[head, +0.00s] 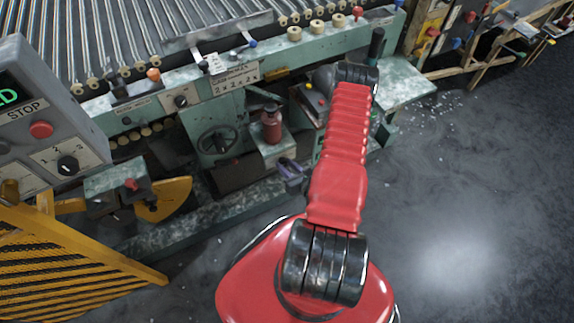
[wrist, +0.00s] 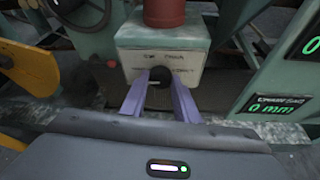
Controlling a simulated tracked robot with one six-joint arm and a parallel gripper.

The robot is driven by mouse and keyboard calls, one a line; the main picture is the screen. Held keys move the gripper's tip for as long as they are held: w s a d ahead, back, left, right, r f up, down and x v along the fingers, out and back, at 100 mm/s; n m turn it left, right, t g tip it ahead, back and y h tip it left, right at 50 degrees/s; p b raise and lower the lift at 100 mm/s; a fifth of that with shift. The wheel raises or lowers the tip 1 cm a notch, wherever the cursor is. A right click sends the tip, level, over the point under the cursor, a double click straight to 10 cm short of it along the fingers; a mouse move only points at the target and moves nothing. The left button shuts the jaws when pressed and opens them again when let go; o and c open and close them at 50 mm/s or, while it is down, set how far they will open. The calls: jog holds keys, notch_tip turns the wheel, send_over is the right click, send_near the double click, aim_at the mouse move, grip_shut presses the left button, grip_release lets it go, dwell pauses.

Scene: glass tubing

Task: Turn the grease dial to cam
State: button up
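The grease dial (wrist: 157,83) is a small dark knob on the front of a pale box (wrist: 185,60) under a red canister (wrist: 165,12). Small lettering above the dial is too blurred to read, so its setting cannot be told. My gripper (wrist: 160,75) has two purple fingers apart, pointing at the box front. The dial shows between their tips; whether they touch it cannot be told. In the head view my gripper (head: 291,170) is low in front of the box (head: 271,150) and the red canister (head: 271,126); the dial is not discernible there.
A handwheel (head: 217,141) is left of the box. A yellow guard (head: 165,199) and a control panel with a red stop button (head: 41,130) are farther left. A green cabinet with lit displays (wrist: 270,108) stands close on the right. Open floor (head: 460,200) lies right.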

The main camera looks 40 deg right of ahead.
jog(key=c, duration=0.5)
jog(key=shift+d, duration=0.25)
jog(key=shift+a, duration=0.15)
jog(key=shift+c, duration=0.2)
jog(key=shift+m, duration=0.3)
jog(key=m+t+y, duration=0.1)
jog(key=m+y, duration=0.1)
jog(key=m, duration=0.1)
jog(key=shift+f+m+y, duration=0.15)
jog(key=shift+m+y, duration=0.15)
jog(key=m, duration=0.1)
jog(key=m+t+y, duration=0.1)
jog(key=m, duration=0.1)
jog(key=m+t, duration=0.1)
jog(key=shift+s+d+f, duration=0.1)
jog(key=shift+d+f, duration=0.05)
jog(key=shift+d, duration=0.1)
jog(key=shift+m, duration=0.3)
